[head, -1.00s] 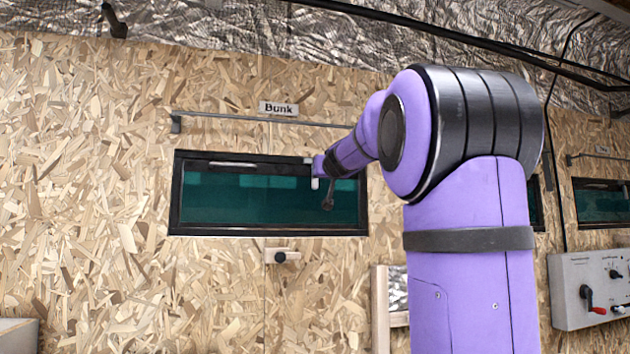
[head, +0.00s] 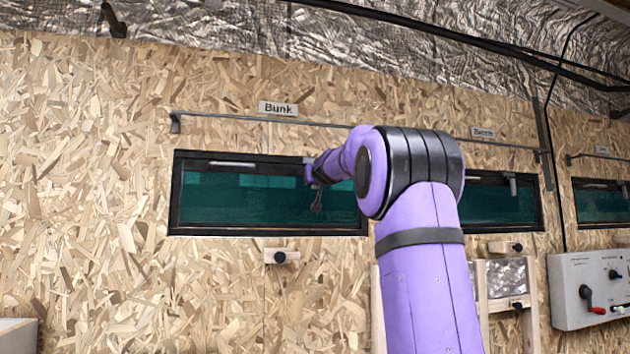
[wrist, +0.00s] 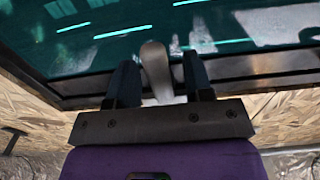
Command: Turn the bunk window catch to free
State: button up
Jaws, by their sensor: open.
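The Bunk window (head: 250,205) is a long dark-framed pane in the chipboard wall, under a "Bunk" label (head: 278,108). Its catch is mostly hidden by my gripper in the head view; only a small pale part shows at the top frame. In the wrist view the catch lever (wrist: 156,68) is a pale grey, rounded bar between my two dark fingers. My gripper (wrist: 159,82) is open, with one finger on each side of the lever. A gap shows on the left; the right finger is closer, and I cannot tell whether it touches. In the head view my gripper (head: 311,175) is at the window's upper right.
A thin rail (head: 240,118) runs above the window, and a wooden block with a black knob (head: 281,256) sits below. The Bench window (head: 495,205) and a control box (head: 585,290) are to the right.

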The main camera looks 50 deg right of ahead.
jog(key=shift+c, duration=0.2)
grip_shut()
jog(key=shift+m, duration=0.4)
jog(key=shift+w+a+r+m, duration=0.25)
jog(key=shift+a+r+m, duration=0.2)
jog(key=shift+m, duration=2.4)
jog(key=shift+w+a+r+m, duration=0.3)
jog(key=shift+r+m, duration=0.2)
jog(key=shift+m, duration=2.4)
jog(key=shift+w+a+r+m, duration=0.2)
jog(key=shift+a+r+m, duration=0.25)
jog(key=shift+m, duration=2.4)
